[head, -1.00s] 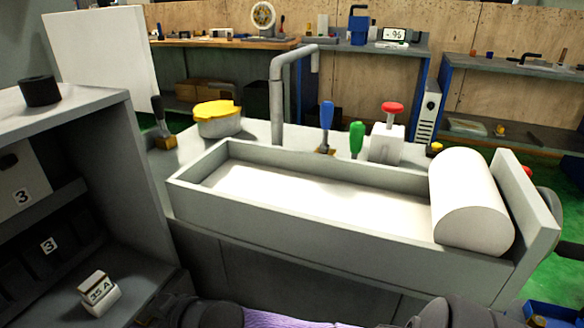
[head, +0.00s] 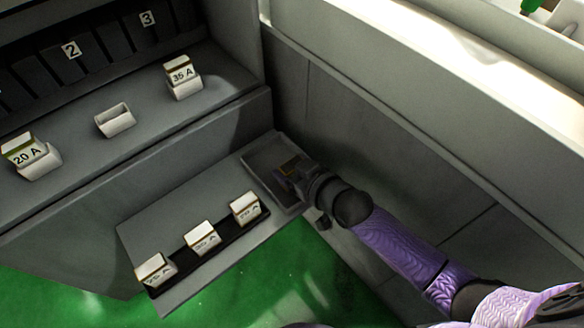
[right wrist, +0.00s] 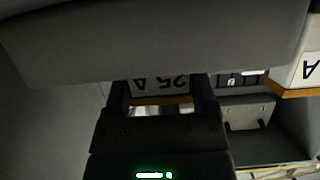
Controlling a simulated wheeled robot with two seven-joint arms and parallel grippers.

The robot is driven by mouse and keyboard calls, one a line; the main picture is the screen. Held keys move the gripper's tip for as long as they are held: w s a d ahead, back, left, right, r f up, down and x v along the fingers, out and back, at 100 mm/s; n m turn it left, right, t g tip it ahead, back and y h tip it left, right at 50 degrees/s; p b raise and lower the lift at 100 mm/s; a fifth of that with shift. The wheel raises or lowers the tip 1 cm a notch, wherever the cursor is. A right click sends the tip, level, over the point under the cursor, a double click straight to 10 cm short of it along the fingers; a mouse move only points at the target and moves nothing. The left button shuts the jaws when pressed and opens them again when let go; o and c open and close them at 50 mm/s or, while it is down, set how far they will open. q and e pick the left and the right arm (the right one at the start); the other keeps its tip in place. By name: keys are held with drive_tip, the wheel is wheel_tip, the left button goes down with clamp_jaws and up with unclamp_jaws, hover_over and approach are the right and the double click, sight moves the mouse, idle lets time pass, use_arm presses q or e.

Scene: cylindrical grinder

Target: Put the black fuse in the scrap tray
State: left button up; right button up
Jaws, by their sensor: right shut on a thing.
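My right gripper (head: 290,170) is over the right part of a shallow dark grey tray (head: 255,160), at the end of the low shelf. It is shut on a dark fuse (head: 291,164) with a yellowish edge. In the right wrist view a white label (right wrist: 160,85) reading "25 A" upside down shows between the fingers (right wrist: 162,98). A large grey surface hides part of the view there. I cannot tell whether the fuse touches the tray floor. My left gripper is not in view.
A black strip (head: 215,243) on the low shelf holds white fuses, including one nearest the tray (head: 245,208). Above stand a 35 A fuse (head: 183,78), an empty white holder (head: 115,120) and a 20 A fuse (head: 31,155). A grey cabinet wall (head: 350,130) rises close behind the tray.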

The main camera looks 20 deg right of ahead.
drive_tip(key=shift+f, duration=0.15)
drive_tip(key=o, duration=1.1)
drive_tip(key=shift+o, duration=0.7)
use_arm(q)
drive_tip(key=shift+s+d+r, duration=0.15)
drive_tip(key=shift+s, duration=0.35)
